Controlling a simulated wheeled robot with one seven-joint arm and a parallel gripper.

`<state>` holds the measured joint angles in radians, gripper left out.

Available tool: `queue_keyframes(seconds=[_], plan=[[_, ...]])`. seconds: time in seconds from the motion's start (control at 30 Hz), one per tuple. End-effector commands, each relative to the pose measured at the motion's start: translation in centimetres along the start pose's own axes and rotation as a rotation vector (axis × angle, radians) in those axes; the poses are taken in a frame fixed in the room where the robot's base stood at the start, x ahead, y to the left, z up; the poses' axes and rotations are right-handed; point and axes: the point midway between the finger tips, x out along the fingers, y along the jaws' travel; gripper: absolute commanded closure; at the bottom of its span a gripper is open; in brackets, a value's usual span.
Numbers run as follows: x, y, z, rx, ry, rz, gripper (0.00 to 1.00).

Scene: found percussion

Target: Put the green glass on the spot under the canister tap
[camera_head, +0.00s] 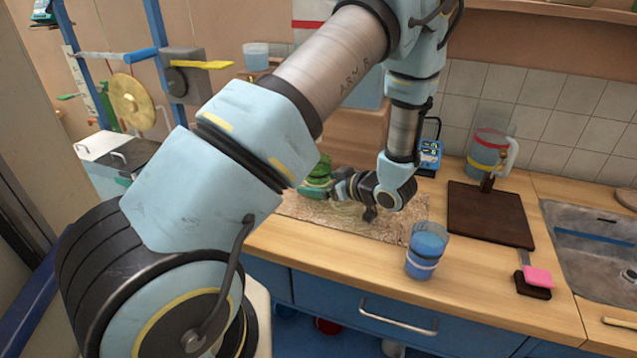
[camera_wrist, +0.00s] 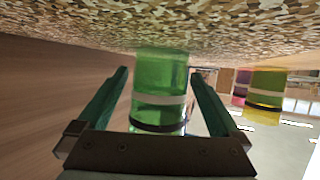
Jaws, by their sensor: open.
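The green glass (camera_wrist: 160,92) has a pale band and a dark band. In the wrist view it stands on the speckled mat, which appears at the top of that picture. My gripper (camera_wrist: 160,95) is open, with one green finger on each side of the glass. A gap shows at the left finger; the right finger is close to the glass. In the head view the green glass (camera_head: 320,166) is partly hidden by my arm and gripper (camera_head: 312,186). A pale blue body behind my arm may be the canister (camera_head: 368,92); its tap and the spot are hidden.
A blue glass (camera_head: 427,252) stands at the mat's (camera_head: 290,207) right front corner. A dark board (camera_head: 490,214), a banded jug (camera_head: 487,152) and a sink (camera_head: 590,255) are to the right. The wrist view shows a green-yellow glass (camera_wrist: 267,88) beyond my right finger.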

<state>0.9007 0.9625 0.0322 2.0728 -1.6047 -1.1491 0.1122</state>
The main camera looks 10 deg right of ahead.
Motion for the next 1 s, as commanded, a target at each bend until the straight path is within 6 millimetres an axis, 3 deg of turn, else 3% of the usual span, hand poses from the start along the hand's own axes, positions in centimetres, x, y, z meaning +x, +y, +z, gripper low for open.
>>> queue_keyframes(seconds=[0.1,0.17,0.6,0.8,1.0], plan=[[-0.5,-0.1,-1.0,0.004,-0.002,-0.002,0.00],[-1.2,0.0,-0.5,0.005,-0.003,0.003,0.00],[-10.2,0.0,-0.7,0.001,-0.002,0.003,0.00],[-12.1,0.0,-0.8,0.002,-0.001,0.000,0.00],[-12.5,0.0,-0.9,0.002,0.000,-0.001,0.00]])
